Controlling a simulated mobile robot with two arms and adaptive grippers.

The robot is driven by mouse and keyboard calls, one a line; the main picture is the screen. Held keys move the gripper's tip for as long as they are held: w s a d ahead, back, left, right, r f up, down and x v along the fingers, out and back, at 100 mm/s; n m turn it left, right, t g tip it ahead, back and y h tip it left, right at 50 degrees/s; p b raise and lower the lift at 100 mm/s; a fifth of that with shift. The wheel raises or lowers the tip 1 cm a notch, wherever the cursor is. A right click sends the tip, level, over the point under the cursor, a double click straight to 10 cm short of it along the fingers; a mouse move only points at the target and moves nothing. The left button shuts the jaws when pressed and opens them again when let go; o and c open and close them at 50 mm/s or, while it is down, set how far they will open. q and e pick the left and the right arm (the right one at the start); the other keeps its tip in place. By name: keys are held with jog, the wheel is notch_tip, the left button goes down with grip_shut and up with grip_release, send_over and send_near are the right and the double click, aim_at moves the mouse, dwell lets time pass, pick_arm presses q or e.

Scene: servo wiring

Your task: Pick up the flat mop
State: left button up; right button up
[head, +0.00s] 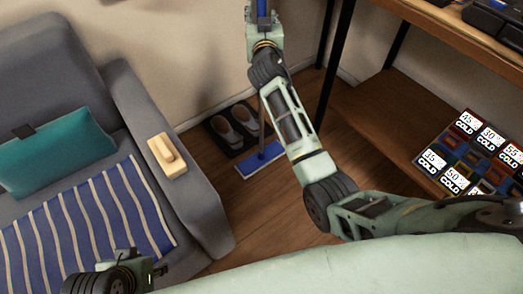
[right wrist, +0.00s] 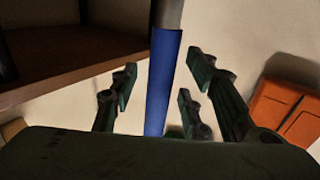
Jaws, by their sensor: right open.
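The flat mop stands upright by the wall, its blue rectangular head (head: 260,158) on the wooden floor. Its pole rises behind my right arm, which hides much of it. My right gripper (head: 263,22) is at the top edge of the head view, at the upper pole. In the right wrist view the mop's blue grip section (right wrist: 164,82) stands between the spread fingers of my right gripper (right wrist: 160,92), with grey pole above it. The fingers are open and not closed on it. Part of my left arm shows at the lower left; its fingers are not clear.
A grey sofa (head: 205,185) with a teal cushion (head: 55,150) and a striped blanket (head: 95,220) is at left. Dark slippers (head: 232,125) lie on a mat beside the mop head. A wooden shelf unit (head: 365,115) with dark posts stands close at right. An orange object (right wrist: 282,108) is on the wall.

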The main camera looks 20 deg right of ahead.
jog(key=shift+w, duration=0.1)
jog(key=shift+c, duration=0.2)
grip_shut()
jog(key=shift+r, duration=0.5)
notch_tip(320, 180, up, 5)
jog(key=shift+f+p, duration=0.1)
jog(key=shift+p, duration=1)
pick_arm(q)
jog(key=x, duration=0.3)
jog(key=shift+w+p, duration=0.15)
jog(key=shift+p, duration=0.25)
jog(key=shift+w+d+f, duration=0.1)
jog(key=shift+f, duration=0.6)
pick_arm(e)
notch_tip(320, 180, up, 4)
jog(key=shift+r, duration=0.25)
